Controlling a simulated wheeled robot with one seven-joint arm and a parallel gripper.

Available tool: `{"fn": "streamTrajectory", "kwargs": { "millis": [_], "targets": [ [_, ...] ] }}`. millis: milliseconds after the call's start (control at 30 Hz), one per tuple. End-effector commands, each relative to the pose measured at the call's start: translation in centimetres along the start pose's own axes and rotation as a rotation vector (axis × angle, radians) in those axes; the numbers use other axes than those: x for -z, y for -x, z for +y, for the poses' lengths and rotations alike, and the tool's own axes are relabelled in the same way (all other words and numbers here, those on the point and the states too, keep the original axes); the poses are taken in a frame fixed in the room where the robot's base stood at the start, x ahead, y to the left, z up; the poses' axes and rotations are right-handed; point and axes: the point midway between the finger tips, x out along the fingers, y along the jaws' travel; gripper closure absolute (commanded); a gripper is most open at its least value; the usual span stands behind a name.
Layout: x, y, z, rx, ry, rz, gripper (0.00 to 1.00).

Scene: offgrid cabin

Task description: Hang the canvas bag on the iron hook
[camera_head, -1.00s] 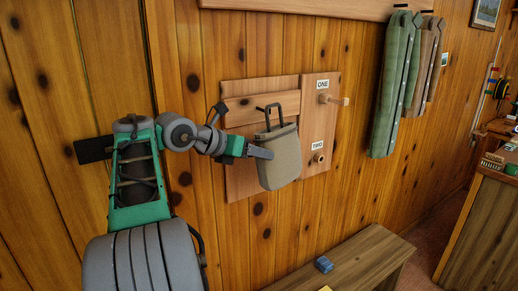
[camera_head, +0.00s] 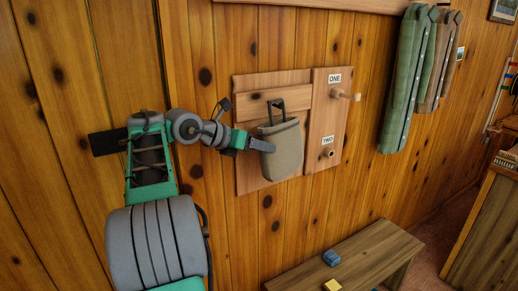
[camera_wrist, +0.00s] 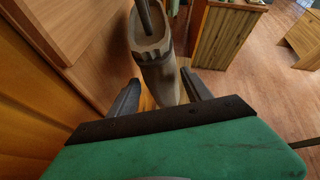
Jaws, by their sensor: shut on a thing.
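The canvas bag (camera_head: 281,150) is grey-beige and hangs upright in front of the wooden wall board, its dark handle loop (camera_head: 278,103) standing up. My gripper (camera_head: 268,146) is shut on the bag's body from the left. In the wrist view the bag (camera_wrist: 158,75) lies between the two fingers of my gripper (camera_wrist: 160,92), its open rim and dark handle toward the top. The iron hook cannot be made out clearly from the dark handle in the head view. I cannot tell whether the handle is around the hook or only in front of it.
Right of the bag are wooden pegs labelled ONE (camera_head: 343,94) and TWO (camera_head: 327,153). Green and brown coats (camera_head: 409,80) hang further right. A wooden bench (camera_head: 362,258) below holds a blue block (camera_head: 331,258) and a yellow block (camera_head: 332,285). A desk (camera_head: 490,225) stands far right.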

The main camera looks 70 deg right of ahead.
Motion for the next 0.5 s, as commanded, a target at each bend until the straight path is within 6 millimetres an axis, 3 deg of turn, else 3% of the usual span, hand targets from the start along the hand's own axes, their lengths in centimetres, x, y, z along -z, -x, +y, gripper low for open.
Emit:
{"fn": "streamTrajectory", "kwargs": {
  "millis": [467,500],
  "targets": [
    [-0.16,0.07,-0.05,-0.001,-0.001,-0.002,0.99],
    [-0.15,0.07,-0.05,-0.001,-0.001,-0.002,0.41]
  ]
}}
